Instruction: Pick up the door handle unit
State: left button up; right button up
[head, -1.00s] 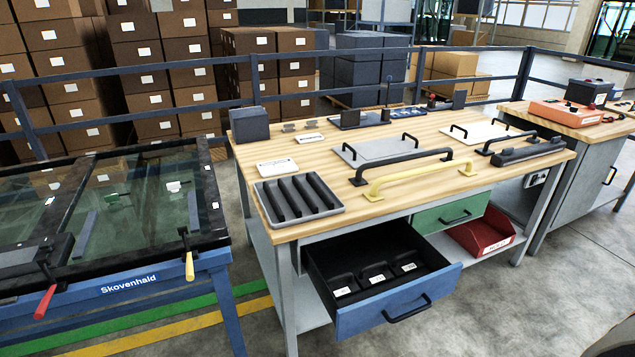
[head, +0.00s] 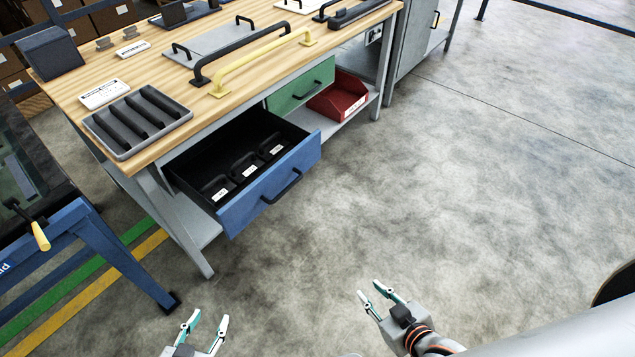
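Three black units with white labels lie in a row in the open blue-fronted drawer (head: 268,188): a left one (head: 214,184), a middle one (head: 241,162) and a right one (head: 269,142). They look like handle units, but the labels are too small to read. On the bench top lie a long yellow bar handle (head: 262,63) and a black bar handle (head: 240,47) behind it. My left gripper (head: 209,316) is open and empty at the bottom of the view. My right gripper (head: 369,289) is open and empty, further right. Both are well short of the drawer.
The wooden bench (head: 92,76) carries a grey tray (head: 131,153) of black strips. A green drawer (head: 303,86) is shut, with a red bin (head: 338,101) beside it. A blue-framed table (head: 100,246) stands at the left. The floor in front is clear.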

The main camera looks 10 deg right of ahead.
aim_at(239, 176)
jog(key=i+j, duration=0.1)
jog(key=j, duration=0.25)
jog(key=i+j+u, duration=0.15)
jog(key=j, duration=0.25)
jog(key=i+j, duration=0.1)
jog(key=j, duration=0.25)
jog(key=i+j+u, duration=0.1)
jog(key=j, duration=0.25)
jog(key=i+j+u, duration=0.1)
jog(key=j, duration=0.25)
jog(key=z, duration=1.15)
